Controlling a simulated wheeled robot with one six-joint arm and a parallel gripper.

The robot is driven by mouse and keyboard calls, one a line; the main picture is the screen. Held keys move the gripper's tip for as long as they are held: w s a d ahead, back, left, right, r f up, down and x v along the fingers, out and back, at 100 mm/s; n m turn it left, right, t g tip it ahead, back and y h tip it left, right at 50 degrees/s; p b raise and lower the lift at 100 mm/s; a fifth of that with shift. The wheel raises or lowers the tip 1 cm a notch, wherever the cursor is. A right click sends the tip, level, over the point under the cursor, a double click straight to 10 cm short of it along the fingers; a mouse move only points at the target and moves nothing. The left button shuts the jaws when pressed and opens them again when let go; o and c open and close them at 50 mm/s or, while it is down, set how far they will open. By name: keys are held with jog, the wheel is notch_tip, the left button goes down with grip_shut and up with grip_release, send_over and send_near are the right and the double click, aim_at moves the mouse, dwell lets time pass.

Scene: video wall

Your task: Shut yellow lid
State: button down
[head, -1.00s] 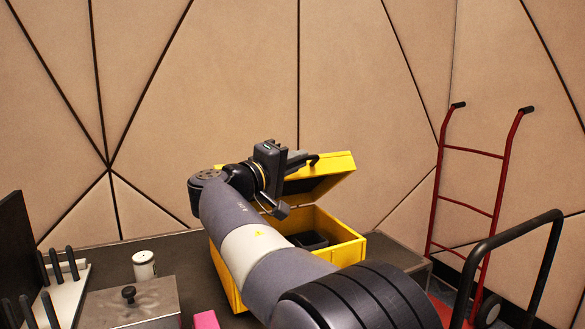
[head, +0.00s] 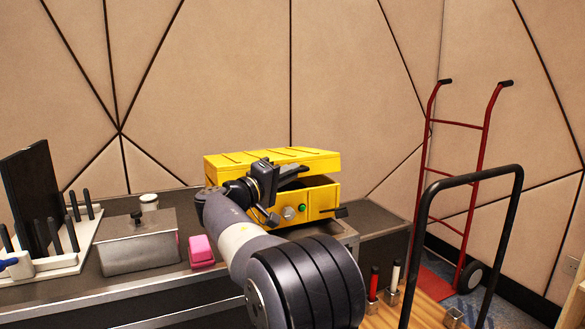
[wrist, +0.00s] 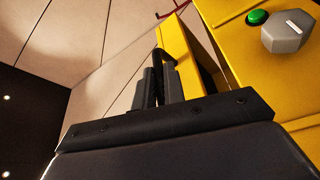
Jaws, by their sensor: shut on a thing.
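The yellow lid (head: 300,160) sits low over the yellow box (head: 322,198), tilted slightly, with a dark gap between them. Its yellow edge also shows in the wrist view (wrist: 180,55). The box front has a grey knob (head: 288,214) and a green button (head: 302,208); both show in the wrist view, the knob (wrist: 286,32) at top right. My gripper (head: 298,171) is at the lid's front edge, shut on the lid at what looks like a dark handle. In the wrist view my gripper (wrist: 155,85) is against the lid edge; the exact contact is partly hidden.
A pink block (head: 201,250), a grey metal box (head: 138,242), a white canister (head: 148,202) and a white rack (head: 75,250) stand left on the dark table. A red hand truck (head: 455,190) and a black-handled cart (head: 470,180) stand right. A black lever (head: 333,212) juts from the box.

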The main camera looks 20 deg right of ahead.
jog(key=shift+f, duration=0.4)
jog(key=shift+w, duration=0.1)
jog(key=c, duration=1.5)
grip_release()
jog(key=shift+r, duration=0.1)
jog(key=p+v, duration=0.2)
jog(key=v, duration=0.9)
jog(key=shift+d, duration=0.15)
